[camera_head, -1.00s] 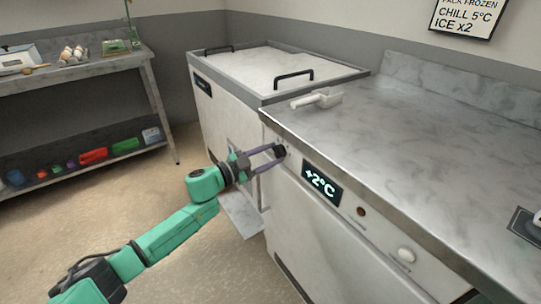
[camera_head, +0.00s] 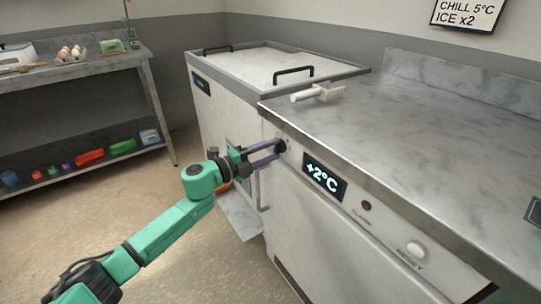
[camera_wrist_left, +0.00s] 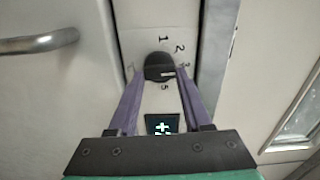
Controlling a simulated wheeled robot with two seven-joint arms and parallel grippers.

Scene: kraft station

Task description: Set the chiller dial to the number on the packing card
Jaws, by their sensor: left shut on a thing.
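The chiller dial (camera_wrist_left: 158,66) is a dark round knob on the white front panel, with the numbers 1, 2 and 5 legible around it in the left wrist view. My left gripper (camera_head: 279,148) has its two purple fingers on either side of the dial and is shut on it. The chiller display (camera_head: 324,177) reads +2°C; part of it also shows in the left wrist view (camera_wrist_left: 162,124). My right gripper is not in view.
A white scoop (camera_head: 318,93) lies on the steel counter (camera_head: 420,125) above the panel. A chest freezer (camera_head: 275,65) with black handles stands behind. A round white button (camera_head: 416,250) and a small brown indicator (camera_head: 366,205) are right of the display.

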